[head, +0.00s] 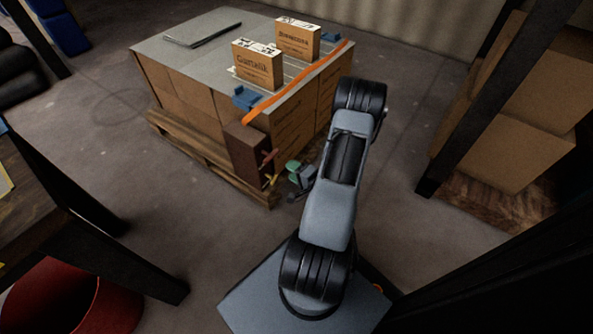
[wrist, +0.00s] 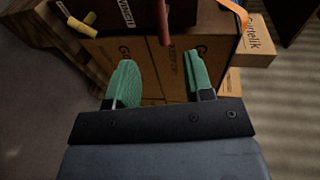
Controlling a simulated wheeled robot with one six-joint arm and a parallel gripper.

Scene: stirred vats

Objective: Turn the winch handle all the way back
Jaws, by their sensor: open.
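A dark brown winch box (head: 243,150) stands at the near corner of a carton stack, and an orange strap (head: 290,90) runs from near its top across the stack. A red handle (head: 269,157) and a yellow handle (head: 271,181) stick out from the box; I cannot tell which is the winch handle. In the wrist view the red handle (wrist: 163,22) is at top centre, beyond the fingertips, and the yellow handle (wrist: 78,25) is at upper left. My gripper (wrist: 159,60) is open and empty, its green fingers apart. It also shows just right of the handles (head: 294,172).
The carton stack rests on a wooden pallet (head: 190,143). Two small cartons (head: 257,70) and a blue bracket (head: 245,98) are on top. A dark shelf post (head: 480,100) with cartons stands at right, and a red drum (head: 75,300) at lower left. Floor left of the pallet is clear.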

